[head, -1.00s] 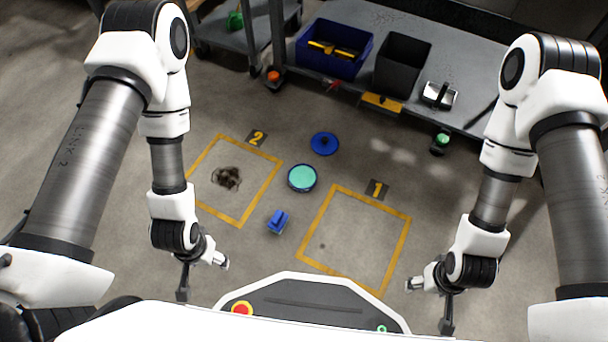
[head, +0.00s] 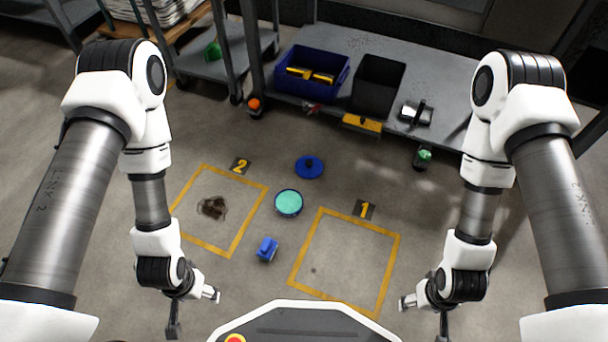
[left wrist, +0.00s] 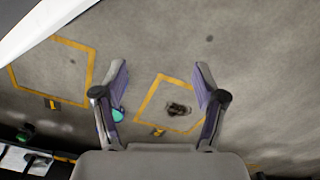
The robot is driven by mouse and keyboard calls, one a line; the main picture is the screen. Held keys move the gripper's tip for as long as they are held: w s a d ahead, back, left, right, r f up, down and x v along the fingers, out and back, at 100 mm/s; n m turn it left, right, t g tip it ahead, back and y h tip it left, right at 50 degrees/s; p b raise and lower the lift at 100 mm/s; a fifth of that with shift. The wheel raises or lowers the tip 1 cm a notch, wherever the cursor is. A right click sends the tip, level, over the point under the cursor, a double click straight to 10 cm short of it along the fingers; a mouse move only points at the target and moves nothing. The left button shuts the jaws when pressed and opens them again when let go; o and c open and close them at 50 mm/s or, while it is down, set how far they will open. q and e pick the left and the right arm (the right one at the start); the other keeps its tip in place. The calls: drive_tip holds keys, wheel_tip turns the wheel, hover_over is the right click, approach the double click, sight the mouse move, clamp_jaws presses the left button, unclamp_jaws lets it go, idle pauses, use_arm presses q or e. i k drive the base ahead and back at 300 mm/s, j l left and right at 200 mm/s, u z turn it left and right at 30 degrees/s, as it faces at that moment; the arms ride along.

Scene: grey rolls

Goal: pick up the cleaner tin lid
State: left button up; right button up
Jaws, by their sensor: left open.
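The lid looks to be the flat blue disc with a dark knob (head: 309,168) on the floor, beyond the tin. The round tin (head: 288,203) with a teal top and dark blue side stands just nearer to me, apart from the disc. My left gripper (head: 194,312) is open and empty, low at the left, well short of both. In the left wrist view its spread fingers (left wrist: 161,78) have only floor between them; a teal piece, likely the tin, is partly hidden by the left finger. My right gripper (head: 424,314) has its fingers apart and empty, low at the right.
A small blue object (head: 267,249) lies nearer than the tin. A cart shelf (head: 340,120) behind holds a blue bin (head: 288,86) and a black bin (head: 378,85). Floor around the disc is clear.

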sight(307, 166)
drive_tip(key=i+z, duration=0.4)
drive_tip(key=i+j+z, duration=0.1)
drive_tip(key=z, duration=0.3)
drive_tip(key=i, duration=0.1)
